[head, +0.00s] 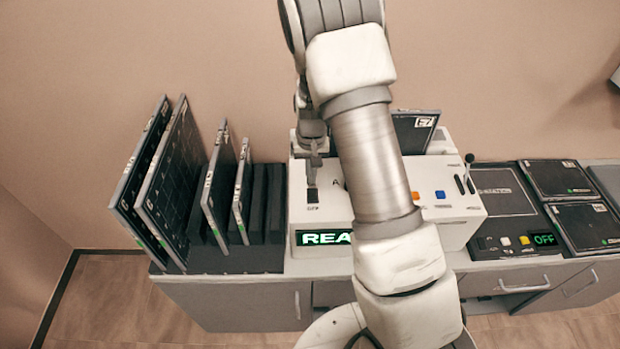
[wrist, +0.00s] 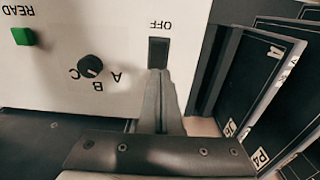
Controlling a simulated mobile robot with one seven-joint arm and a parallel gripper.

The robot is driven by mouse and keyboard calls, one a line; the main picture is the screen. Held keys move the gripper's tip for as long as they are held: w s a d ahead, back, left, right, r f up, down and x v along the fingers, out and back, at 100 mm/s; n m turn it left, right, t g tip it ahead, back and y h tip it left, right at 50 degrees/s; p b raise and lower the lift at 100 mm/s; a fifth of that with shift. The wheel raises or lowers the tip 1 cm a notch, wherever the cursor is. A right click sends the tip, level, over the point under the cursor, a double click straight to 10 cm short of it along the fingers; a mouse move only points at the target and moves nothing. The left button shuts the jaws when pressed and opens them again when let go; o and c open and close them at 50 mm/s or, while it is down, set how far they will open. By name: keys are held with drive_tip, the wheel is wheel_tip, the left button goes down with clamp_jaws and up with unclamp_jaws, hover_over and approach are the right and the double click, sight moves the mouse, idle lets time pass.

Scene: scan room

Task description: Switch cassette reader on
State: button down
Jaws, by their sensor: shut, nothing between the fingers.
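The cassette reader (head: 470,208) is a white box on the counter, with a lit green display (head: 322,238) whose visible part reads "REA"; my arm hides the rest. A dark rocker switch (head: 312,196) sits at the left of its sloped top. The switch also shows in the wrist view (wrist: 158,50), with "OFF" printed beside it. My gripper (head: 316,163) is shut and empty, with its fingertips (wrist: 157,74) right at the switch's edge. I cannot tell whether they touch it.
The wrist view shows a dial (wrist: 90,66) marked A, B, C and a green READ button (wrist: 23,36). A rack (head: 258,257) with upright dark cassettes stands close on the left. On the right are a dark unit (head: 490,243) displaying OFF and flat cassettes (head: 585,226).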

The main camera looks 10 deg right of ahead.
wheel_tip(320, 180, up, 11)
drive_tip(key=w+b, duration=0.1)
drive_tip(key=w, duration=0.1)
drive_tip(key=shift+d+b, duration=0.2)
drive_tip(key=shift+b, duration=0.15)
drive_tip(key=shift+r, duration=0.15)
